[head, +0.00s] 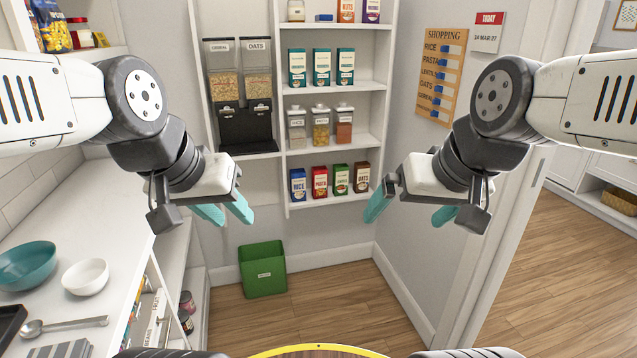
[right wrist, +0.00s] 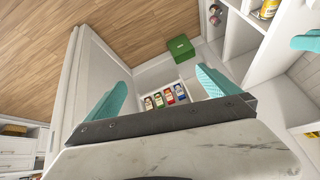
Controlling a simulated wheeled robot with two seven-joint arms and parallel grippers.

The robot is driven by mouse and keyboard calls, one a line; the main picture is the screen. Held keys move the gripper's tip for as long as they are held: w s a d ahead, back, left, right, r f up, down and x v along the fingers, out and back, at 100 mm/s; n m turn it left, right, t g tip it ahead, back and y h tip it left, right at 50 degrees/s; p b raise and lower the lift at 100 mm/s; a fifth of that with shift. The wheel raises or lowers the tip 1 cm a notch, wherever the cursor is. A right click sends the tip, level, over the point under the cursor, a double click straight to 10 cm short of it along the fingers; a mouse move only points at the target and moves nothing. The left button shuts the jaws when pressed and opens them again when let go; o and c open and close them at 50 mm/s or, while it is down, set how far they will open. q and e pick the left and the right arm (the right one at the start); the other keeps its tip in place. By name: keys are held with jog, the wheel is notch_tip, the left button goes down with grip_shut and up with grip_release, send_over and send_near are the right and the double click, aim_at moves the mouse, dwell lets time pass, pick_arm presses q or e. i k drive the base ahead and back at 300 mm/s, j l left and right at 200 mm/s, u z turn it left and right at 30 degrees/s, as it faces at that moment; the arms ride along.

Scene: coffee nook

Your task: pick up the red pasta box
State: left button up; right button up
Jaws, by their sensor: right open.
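The red pasta box (head: 320,182) stands upright on the lowest shelf of the wall unit, between the blue rice box (head: 298,186) and a green box (head: 341,180). It also shows small in the right wrist view (right wrist: 169,97), in the row between the fingers. My right gripper (head: 411,211) is open and empty, in front of the shelf and to the right of the boxes. My left gripper (head: 224,212) is empty, its teal fingers apart, in front and to the left of the boxes. Neither gripper touches a box.
A brown oats box (head: 362,177) ends the row on the right. Jars (head: 320,125) stand on the shelf above. A green bin (head: 263,270) is on the floor below. The counter at left holds a teal bowl (head: 27,265) and a white bowl (head: 85,276). A side wall rises at right.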

aim_at(320, 174)
jog(key=z, duration=4.4)
jog(key=u, duration=4.4)
jog(key=i+j, duration=0.1)
jog(key=i, duration=0.55)
